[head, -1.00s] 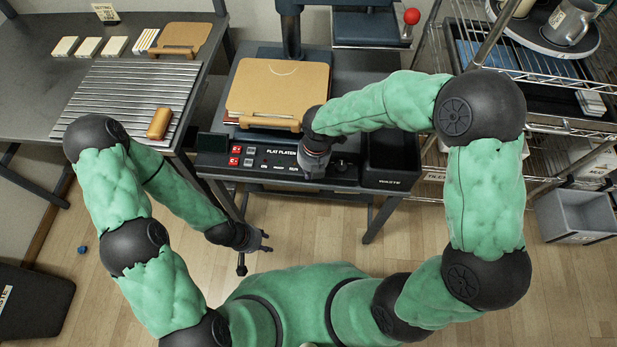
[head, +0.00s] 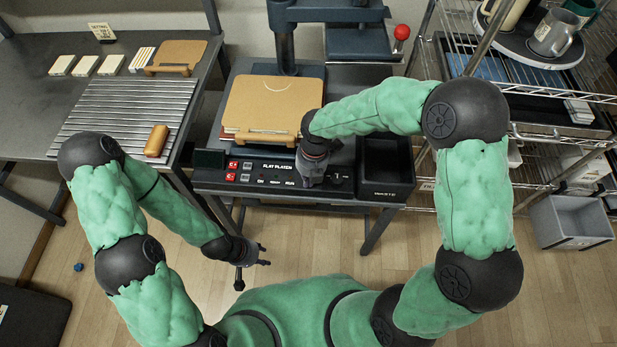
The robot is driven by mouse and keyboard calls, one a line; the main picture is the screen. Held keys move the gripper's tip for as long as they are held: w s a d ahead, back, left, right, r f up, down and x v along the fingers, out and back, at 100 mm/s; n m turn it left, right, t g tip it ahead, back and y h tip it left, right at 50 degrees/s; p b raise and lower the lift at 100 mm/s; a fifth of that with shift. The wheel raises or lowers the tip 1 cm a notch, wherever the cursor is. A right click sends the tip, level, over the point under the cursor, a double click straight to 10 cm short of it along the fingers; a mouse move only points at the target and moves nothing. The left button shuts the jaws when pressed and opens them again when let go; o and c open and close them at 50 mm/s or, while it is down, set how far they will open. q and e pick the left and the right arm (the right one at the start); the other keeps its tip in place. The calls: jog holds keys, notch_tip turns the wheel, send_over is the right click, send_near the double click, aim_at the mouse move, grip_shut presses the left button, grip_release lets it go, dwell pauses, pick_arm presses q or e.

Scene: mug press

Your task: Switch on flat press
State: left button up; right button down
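The flat press stands at the centre, with a tan platen board (head: 272,103) on it. Its front control panel (head: 265,174) reads "FLAT PLATEN" and carries red displays (head: 232,170), small buttons and a switch or knob at the right. My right gripper (head: 311,180) points down at the right part of this panel. Its fingers are seen from above and hide what lies under them; I cannot tell whether they touch it. My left gripper (head: 254,263) hangs low in front of the press, over the floor, with its fingers apart and empty.
A black waste bin (head: 385,165) sits right of the panel. A ribbed tray (head: 125,115) with a tan roller-like block (head: 157,140) lies on the left table. A red-knobbed lever (head: 402,33) stands behind. A wire shelf (head: 530,100) with mugs is at the right.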

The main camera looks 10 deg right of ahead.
jog(key=shift+w+d+r+g+y+p, duration=0.1)
jog(key=shift+w+r+g+y+p, duration=0.3)
jog(key=shift+p, duration=1.05)
jog(key=shift+w+d+g+h+p, duration=0.15)
jog(key=shift+g+p, duration=0.55)
jog(key=shift+p, duration=0.7)
jog(key=shift+w+r+p, duration=0.2)
jog(key=shift+w+p, duration=0.2)
jog(key=shift+p, duration=0.5)
jog(key=shift+w, duration=0.15)
jog(key=shift+r+p, duration=0.75)
